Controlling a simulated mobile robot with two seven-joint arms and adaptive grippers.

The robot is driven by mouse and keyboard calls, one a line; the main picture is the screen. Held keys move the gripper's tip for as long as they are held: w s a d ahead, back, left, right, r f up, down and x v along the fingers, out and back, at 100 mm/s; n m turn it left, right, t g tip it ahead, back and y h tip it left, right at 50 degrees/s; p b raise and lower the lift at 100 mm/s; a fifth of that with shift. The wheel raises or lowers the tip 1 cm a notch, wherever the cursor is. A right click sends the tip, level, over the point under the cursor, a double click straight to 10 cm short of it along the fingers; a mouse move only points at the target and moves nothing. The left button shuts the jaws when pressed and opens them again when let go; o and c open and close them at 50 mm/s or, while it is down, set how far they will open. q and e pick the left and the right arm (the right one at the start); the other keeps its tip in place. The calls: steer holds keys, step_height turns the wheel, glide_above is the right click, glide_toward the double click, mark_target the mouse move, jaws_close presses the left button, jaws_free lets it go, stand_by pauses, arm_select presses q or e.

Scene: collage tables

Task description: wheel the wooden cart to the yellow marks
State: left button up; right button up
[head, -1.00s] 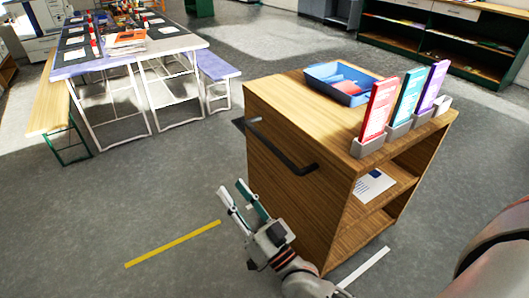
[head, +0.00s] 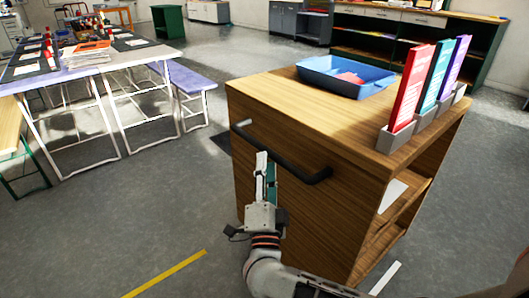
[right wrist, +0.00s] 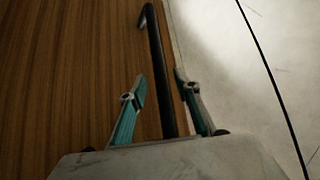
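The wooden cart (head: 290,200) stands at the right of the head view, with a black bar handle (head: 300,172) on its near side. My right gripper (head: 263,162) is at the handle. In the right wrist view its fingers (right wrist: 160,78) are apart, one on each side of the handle bar (right wrist: 156,40), with a visible gap at each finger. A yellow mark (head: 166,274) lies on the floor left of the cart and nearer to me; its lower end runs out of view. My left gripper is not in view.
The cart carries a blue tray (head: 345,88) and leaflet holders with a red leaflet (head: 408,90). A white floor strip (head: 384,279) lies by its near right corner. A collage table (head: 100,62) and purple bench (head: 178,80) stand at left. The floor between is clear.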

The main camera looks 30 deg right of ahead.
mark_target(267, 147)
steer(key=shift+b+x, duration=0.4)
steer(key=shift+x, duration=2.35)
jaws_close()
